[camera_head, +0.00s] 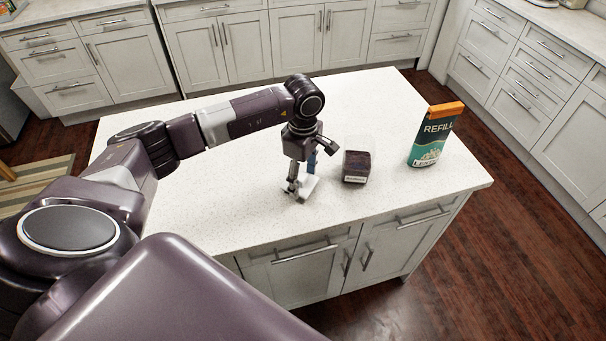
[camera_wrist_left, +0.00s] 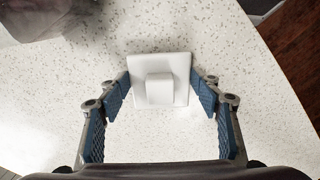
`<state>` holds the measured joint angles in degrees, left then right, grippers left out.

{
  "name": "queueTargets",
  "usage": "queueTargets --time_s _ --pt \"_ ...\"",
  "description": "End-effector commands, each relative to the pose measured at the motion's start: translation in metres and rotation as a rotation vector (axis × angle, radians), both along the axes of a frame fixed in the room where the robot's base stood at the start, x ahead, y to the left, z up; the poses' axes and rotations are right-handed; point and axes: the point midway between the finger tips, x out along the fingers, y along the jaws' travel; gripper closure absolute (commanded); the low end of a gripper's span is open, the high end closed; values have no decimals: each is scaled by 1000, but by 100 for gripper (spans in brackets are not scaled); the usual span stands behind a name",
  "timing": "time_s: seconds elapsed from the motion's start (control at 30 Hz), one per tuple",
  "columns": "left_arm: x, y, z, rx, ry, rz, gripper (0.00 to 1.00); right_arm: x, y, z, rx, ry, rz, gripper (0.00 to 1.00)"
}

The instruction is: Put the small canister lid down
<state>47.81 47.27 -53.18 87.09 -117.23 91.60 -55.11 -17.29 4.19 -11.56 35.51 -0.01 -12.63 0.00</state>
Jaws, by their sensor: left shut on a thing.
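The small canister lid is a white square plate with a raised block-shaped knob. It shows in the left wrist view (camera_wrist_left: 180,65) and as a small white shape in the head view (camera_head: 308,186). My left gripper (camera_head: 302,186) points down over the island and is shut on the lid, which sits between its blue finger pads in the wrist view. The lid is at or just above the countertop; I cannot tell whether it touches. A clear canister (camera_head: 356,166) with dark contents and a pale label stands just right of the gripper. My right gripper is not in view.
The white speckled island countertop (camera_head: 255,215) is largely clear around the gripper. A teal refill package with an orange top (camera_head: 431,140) stands further right. The countertop's front edge lies not far from the gripper. Cabinets (camera_head: 230,45) line the back and right.

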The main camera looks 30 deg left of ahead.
Motion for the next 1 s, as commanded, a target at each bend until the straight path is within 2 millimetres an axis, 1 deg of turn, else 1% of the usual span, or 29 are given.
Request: queueTargets --time_s 0.2,0.33,0.37,0.5,0.77,0.9,0.97,1.0 --pt "1 0 0 0 -1 -1 66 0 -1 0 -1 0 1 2" --pt "0 0 -4 0 -1 -1 66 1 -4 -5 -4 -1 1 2" --pt "0 0 -4 0 -1 -1 40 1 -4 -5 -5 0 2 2" --pt "0 0 -3 0 -1 -1 25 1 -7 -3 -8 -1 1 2" --pt "0 0 -3 0 -1 0 24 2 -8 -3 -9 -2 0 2" --pt "0 0 3 -1 -1 0 24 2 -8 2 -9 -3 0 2" --pt "2 0 7 0 -5 -1 24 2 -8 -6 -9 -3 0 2" --pt "2 0 13 -1 -7 -2 24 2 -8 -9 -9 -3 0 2"
